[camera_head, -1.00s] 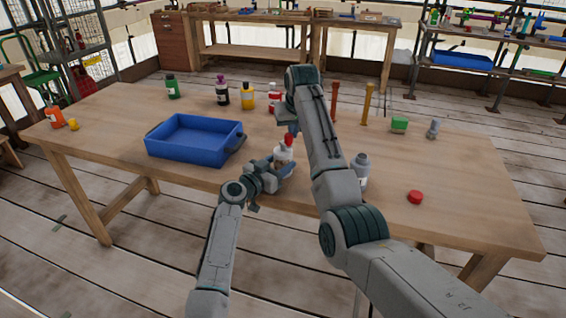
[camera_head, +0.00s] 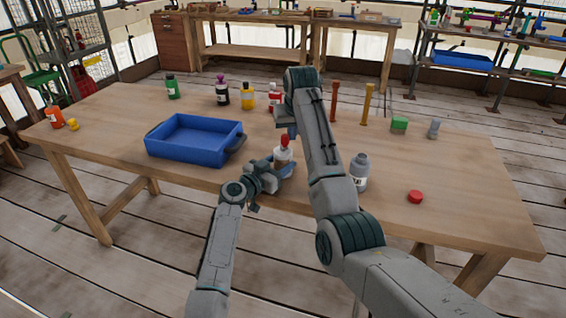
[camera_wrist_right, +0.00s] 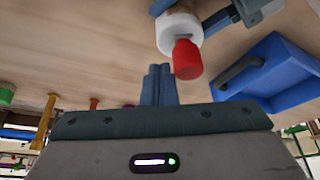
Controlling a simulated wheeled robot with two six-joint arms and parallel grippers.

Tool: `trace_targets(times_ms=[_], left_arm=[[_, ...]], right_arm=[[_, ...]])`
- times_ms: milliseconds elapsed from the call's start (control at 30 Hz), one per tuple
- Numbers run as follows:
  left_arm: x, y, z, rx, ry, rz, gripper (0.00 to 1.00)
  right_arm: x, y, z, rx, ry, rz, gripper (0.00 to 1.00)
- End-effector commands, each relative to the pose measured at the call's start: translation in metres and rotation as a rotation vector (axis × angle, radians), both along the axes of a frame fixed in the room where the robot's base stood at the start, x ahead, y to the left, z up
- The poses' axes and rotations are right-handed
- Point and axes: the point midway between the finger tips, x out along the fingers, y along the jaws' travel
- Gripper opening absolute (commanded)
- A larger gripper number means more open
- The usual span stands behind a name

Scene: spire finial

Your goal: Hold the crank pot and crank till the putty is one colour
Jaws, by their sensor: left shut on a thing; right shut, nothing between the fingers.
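The crank pot (camera_head: 283,155) is a pale pot with a white top and a red knob (camera_head: 285,140), near the table's front edge, right of the blue tray. My left gripper (camera_head: 277,173) is shut around its lower part. In the right wrist view the white top (camera_wrist_right: 179,30) and red knob (camera_wrist_right: 187,60) show near the fingers. My right gripper (camera_wrist_right: 158,85) is shut and empty, its fingertips just left of the knob, apparently apart from it. In the head view its arm hides most of it. The putty inside the pot cannot be seen.
A blue tray (camera_head: 192,155) stands left of the pot. The table's right front is mostly clear.

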Motion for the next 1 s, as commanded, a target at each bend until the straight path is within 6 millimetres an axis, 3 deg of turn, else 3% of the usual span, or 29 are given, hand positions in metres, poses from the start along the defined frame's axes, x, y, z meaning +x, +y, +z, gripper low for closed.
trace_targets(times_ms=[1000], left_arm=[[0.0,0.0,0.0,0.0,0.0,0.0,0.26]], right_arm=[[-0.012,0.002,0.0,0.001,-0.001,0.0,0.0]])
